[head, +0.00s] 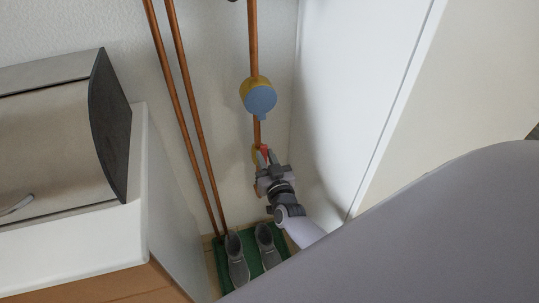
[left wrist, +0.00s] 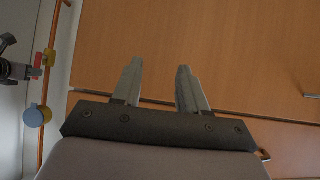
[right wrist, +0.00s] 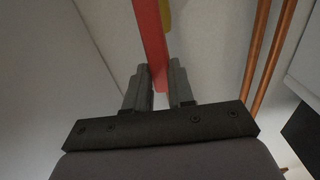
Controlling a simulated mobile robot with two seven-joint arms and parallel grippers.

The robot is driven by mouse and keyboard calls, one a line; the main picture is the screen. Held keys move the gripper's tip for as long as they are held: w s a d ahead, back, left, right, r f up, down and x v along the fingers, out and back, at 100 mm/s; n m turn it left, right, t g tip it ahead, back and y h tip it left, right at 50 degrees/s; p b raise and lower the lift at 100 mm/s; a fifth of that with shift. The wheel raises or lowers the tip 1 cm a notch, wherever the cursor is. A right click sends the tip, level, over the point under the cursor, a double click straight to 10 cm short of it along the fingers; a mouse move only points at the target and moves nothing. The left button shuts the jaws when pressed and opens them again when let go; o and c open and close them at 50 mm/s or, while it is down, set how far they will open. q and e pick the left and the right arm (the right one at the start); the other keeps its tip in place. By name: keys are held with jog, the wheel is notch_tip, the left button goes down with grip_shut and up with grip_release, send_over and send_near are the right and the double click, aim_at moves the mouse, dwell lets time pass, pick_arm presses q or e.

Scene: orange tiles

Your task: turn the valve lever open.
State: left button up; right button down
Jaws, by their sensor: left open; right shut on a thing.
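The red valve lever (right wrist: 150,40) runs between the fingers of my right gripper (right wrist: 158,70) in the right wrist view, and they are shut on it. A bit of the yellow valve body (right wrist: 167,12) shows behind the lever. In the head view my right gripper (head: 265,160) is at the valve, low on the copper pipe (head: 253,45), and hides part of it. The left wrist view also shows the red lever (left wrist: 37,66) beside the yellow valve body (left wrist: 51,57). My left gripper (left wrist: 158,68) is open and empty in front of wooden drawer fronts.
A round blue and yellow meter (head: 258,98) sits on the pipe above the valve. Two more copper pipes (head: 188,110) run to its left. A white panel (head: 350,90) stands close on the right, a cabinet (head: 170,190) on the left. Grey shoes (head: 237,258) stand on a green mat below.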

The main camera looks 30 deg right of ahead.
jog(key=shift+a+n, duration=0.2)
jog(key=shift+n, duration=0.2)
jog(key=c, duration=1)
grip_release()
jog(key=shift+o, duration=0.2)
jog(key=shift+s+a+r+p, duration=0.1)
jog(key=shift+s+p, duration=0.4)
jog(key=p+v, duration=0.2)
jog(key=v, duration=0.4)
jog(key=shift+p, duration=0.4)
jog(key=shift+a, duration=0.1)
